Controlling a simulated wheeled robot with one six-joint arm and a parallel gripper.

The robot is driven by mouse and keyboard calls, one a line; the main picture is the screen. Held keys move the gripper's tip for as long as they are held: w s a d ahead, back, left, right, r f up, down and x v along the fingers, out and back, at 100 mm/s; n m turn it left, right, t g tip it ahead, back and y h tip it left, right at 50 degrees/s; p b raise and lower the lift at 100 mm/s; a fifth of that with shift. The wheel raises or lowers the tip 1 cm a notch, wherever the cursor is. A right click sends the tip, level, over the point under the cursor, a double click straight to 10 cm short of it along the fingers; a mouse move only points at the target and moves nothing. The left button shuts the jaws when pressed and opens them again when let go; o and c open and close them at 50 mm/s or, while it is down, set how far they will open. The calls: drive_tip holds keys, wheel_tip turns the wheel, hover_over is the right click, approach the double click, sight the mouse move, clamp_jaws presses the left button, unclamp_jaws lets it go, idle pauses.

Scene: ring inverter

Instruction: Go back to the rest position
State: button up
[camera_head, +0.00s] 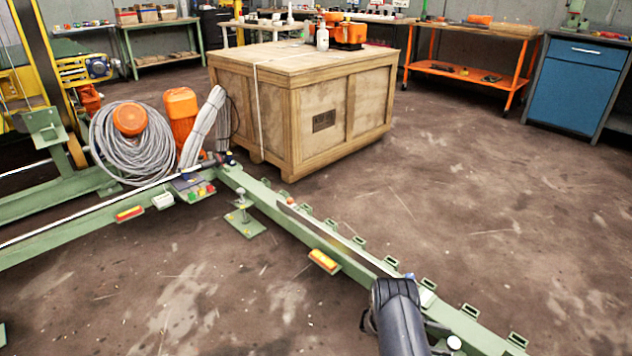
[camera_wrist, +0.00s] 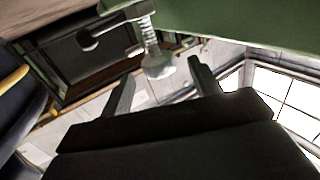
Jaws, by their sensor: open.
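My gripper (camera_wrist: 161,70) is open in the wrist view, with its two dark fingers apart. Nothing is clamped between them. A pale threaded bolt with a wide round end (camera_wrist: 158,66) shows just beyond or between the fingertips; I cannot tell whether it touches them. A green surface (camera_wrist: 250,28) fills the top right of that view, close by. In the head view, part of my dark arm shows at the bottom right, over the long green beam (camera_head: 262,200). The gripper itself is hidden there.
A large wooden crate (camera_head: 325,125) stands behind the beam. A coiled grey hose (camera_head: 108,145) and an orange motor-like part (camera_head: 180,115) are at the left. A blue cabinet (camera_head: 570,88) and an orange workbench (camera_head: 465,73) stand at the back right. The floor right of the crate is clear.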

sight(460, 344)
drive_tip(key=x, duration=0.5)
drive_tip(key=shift+s+d+b, duration=0.1)
drive_tip(key=shift+d+b, duration=0.15)
drive_tip(key=shift+b, duration=0.1)
drive_tip(key=shift+t, duration=0.3)
